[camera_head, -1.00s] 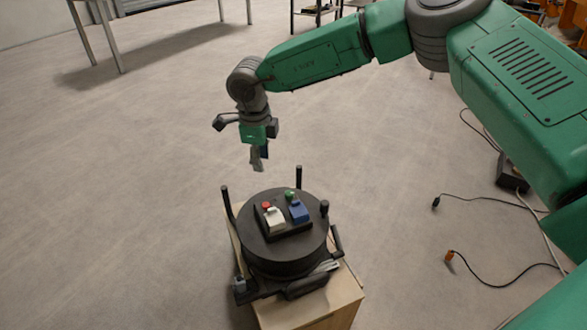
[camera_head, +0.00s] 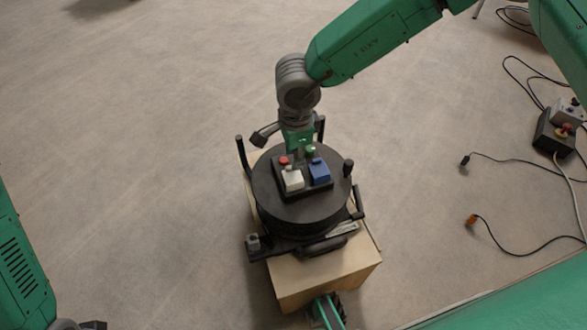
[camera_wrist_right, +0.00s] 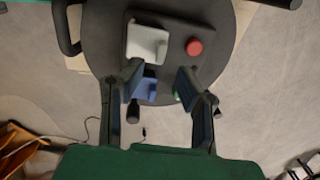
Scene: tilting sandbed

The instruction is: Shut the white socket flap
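The white socket flap (camera_head: 292,181) is on the black panel on the round sandbed, beside the blue socket (camera_head: 320,171). In the right wrist view the white socket (camera_wrist_right: 147,42) shows near the top; how far its flap stands open is unclear. My right gripper (camera_head: 302,158) points down at the panel's far side. In the wrist view its fingers (camera_wrist_right: 160,80) are spread and empty, one tip just below the white socket and partly over the blue one (camera_wrist_right: 149,83). At the bottom, a green and black part (camera_head: 326,312) looks like my left gripper; its fingers are unclear.
A red button (camera_wrist_right: 195,47) sits beside the white socket. A green button (camera_head: 310,151) is close to my right fingers. Upright black posts (camera_head: 243,156) ring the sandbed (camera_head: 305,212), which stands on a wooden box (camera_head: 290,285). Cables (camera_head: 520,240) lie on the floor at right.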

